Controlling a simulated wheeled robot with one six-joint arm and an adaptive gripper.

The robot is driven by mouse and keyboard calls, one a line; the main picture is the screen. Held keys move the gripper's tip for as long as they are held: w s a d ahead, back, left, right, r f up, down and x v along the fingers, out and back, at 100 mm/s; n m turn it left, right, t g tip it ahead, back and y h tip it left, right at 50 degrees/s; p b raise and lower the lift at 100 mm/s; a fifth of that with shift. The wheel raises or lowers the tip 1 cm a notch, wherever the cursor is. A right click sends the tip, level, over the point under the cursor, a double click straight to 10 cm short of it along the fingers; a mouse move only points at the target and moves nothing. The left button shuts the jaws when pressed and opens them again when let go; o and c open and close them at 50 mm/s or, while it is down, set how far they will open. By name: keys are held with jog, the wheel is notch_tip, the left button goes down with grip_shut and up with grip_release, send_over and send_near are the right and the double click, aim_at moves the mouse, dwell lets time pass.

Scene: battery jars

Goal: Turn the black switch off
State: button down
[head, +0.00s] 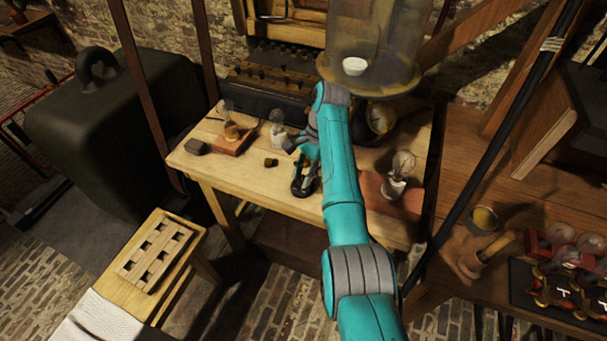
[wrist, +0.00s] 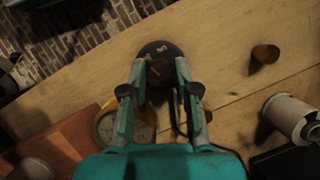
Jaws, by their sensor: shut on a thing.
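The black switch (wrist: 158,49) shows in the wrist view as a dark round base with small brass-coloured parts, lying on the wooden table (head: 235,178). A dark brown upright part, seemingly its knob or handle, stands between my fingertips. My gripper (wrist: 162,74) is shut on this part from above, one finger on each side. In the head view my gripper (head: 304,181) is low over the table's front middle, below my teal arm. Whether the switch is on or off cannot be told.
A small brown cork-like piece (head: 271,162) lies left of the gripper. A white bulb holder (head: 278,134) stands behind it. A bulb (head: 397,178) stands on a reddish board to the right.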

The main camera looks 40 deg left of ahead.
jog(key=n+h, duration=0.1)
jog(key=n, duration=0.3)
jog(key=shift+a+n+h, duration=0.15)
jog(key=shift+n+h, duration=0.25)
dwell(0.4)
jog(key=c, duration=0.9)
grip_release()
jog(key=shift+o, duration=0.2)
jog(key=v, duration=0.7)
jog(key=shift+r, duration=0.25)
jog(key=shift+s, duration=0.1)
